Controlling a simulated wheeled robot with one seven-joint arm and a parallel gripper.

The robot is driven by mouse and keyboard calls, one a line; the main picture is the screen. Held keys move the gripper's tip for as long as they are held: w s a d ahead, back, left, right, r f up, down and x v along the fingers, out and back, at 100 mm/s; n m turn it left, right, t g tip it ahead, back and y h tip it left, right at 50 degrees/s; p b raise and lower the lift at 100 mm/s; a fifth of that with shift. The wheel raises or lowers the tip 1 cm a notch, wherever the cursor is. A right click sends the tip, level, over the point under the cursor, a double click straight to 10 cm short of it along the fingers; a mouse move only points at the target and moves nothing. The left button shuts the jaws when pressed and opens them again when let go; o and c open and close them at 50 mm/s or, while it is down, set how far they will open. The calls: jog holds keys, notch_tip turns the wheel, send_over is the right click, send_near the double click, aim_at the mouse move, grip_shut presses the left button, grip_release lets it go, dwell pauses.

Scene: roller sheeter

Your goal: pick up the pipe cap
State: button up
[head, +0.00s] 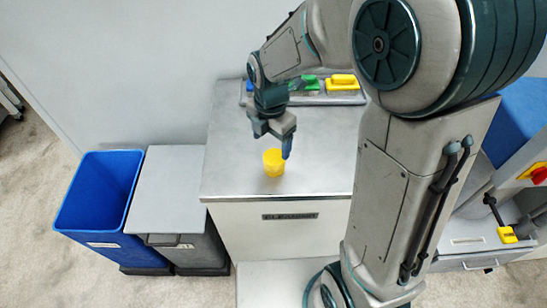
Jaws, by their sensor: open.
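The pipe cap (273,164) looks like a small yellow cup-shaped piece. It stands on the grey metal table top (232,170), near its front edge. My gripper (272,146) points down just above and behind the cap, with a blue finger close to the cap's upper right. The jaws are open and hold nothing that I can see. Whether a finger touches the cap cannot be told from this view.
A tray (312,98) with green and yellow pieces lies at the back of the table. A blue bin (100,190) and a grey lidded bin (168,190) stand to the left. The table top left of the cap is clear. My arm hides the right side.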

aim_at(274, 156)
notch_tip(274, 156, down, 3)
jog(key=shift+r, duration=0.1)
jog(key=f, duration=0.2)
jog(key=f+p, duration=0.1)
jog(key=f, duration=0.1)
jog(key=shift+s+d, duration=0.2)
jog(key=shift+d, duration=0.2)
jog(key=shift+f, duration=0.7)
jog(key=shift+c, duration=0.4)
jog(key=c, duration=1)
